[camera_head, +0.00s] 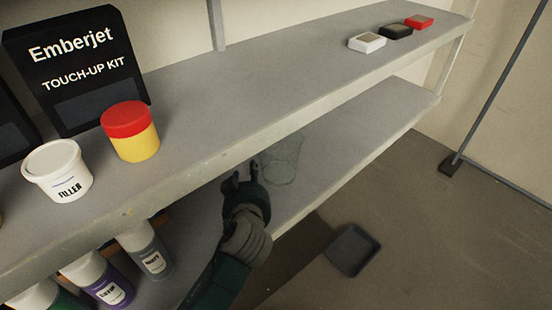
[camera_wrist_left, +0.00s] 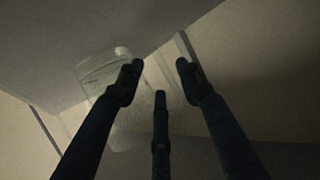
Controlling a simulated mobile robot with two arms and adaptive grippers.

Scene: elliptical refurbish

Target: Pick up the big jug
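The big jug looks to be the clear, see-through vessel (camera_head: 283,160) on the lower shelf in the head view. Its faint outline makes its exact shape hard to tell. It also shows in the left wrist view (camera_wrist_left: 100,75), beyond the fingers and left of centre. My left gripper (camera_head: 243,178) reaches in over the lower shelf, just left of the jug. In the left wrist view its fingers (camera_wrist_left: 158,80) are spread, with nothing between them that I can see held. Whether a finger touches the jug I cannot tell. My right gripper is not in view.
The upper shelf (camera_head: 240,115) overhangs the left hand. It carries a black kit box (camera_head: 75,70), a red-lidded yellow tub (camera_head: 130,132), a filler tub (camera_head: 58,172) and small blocks (camera_head: 396,32). Spray cans (camera_head: 146,250) stand below left. A dark tray (camera_head: 352,250) lies on the floor.

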